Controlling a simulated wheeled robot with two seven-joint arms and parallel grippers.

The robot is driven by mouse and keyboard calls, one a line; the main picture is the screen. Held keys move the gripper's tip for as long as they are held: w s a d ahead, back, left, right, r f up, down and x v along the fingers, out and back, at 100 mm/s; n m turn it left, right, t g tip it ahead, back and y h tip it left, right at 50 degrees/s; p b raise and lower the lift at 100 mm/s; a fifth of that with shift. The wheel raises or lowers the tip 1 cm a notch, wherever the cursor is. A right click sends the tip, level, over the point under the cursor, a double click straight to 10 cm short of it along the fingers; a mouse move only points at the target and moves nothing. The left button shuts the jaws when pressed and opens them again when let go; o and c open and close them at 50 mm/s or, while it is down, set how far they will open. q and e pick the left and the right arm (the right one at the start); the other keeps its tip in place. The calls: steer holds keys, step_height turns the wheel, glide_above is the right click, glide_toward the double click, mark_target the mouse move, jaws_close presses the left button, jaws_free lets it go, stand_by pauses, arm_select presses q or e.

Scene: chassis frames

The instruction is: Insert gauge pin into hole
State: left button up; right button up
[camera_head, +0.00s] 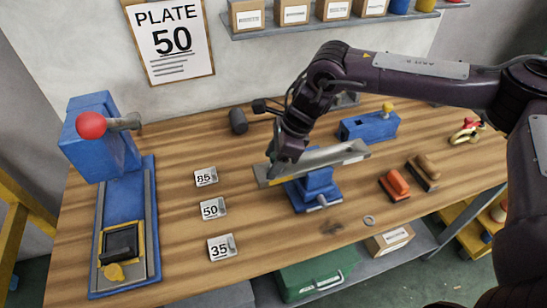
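A long flat metal plate (341,154) lies across a blue vise (317,186) near the middle of the workbench. My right gripper (274,168) points down at the plate's left end. Its fingertips are small and dark, so I cannot tell whether they touch the plate or hold anything. Three small metal tags stand in a column left of the plate: 85 (206,177), 50 (213,208) and 35 (221,247). A wall sign (172,40) reads "PLATE 50". I cannot make out a gauge pin or a hole. My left gripper is not in view.
A blue press with a red-knobbed lever (92,124) stands at the left, with a blue bed (124,225) in front. A black hammer head (238,121), another blue fixture (368,127), an orange-red brush (394,185) and a ring (369,220) lie around. The bench's front middle is mostly clear.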

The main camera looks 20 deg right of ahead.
steer(key=b+v, duration=0.2)
steer(key=v, duration=0.5)
steer(key=shift+d+r, duration=0.15)
steer(key=shift+r, duration=0.2)
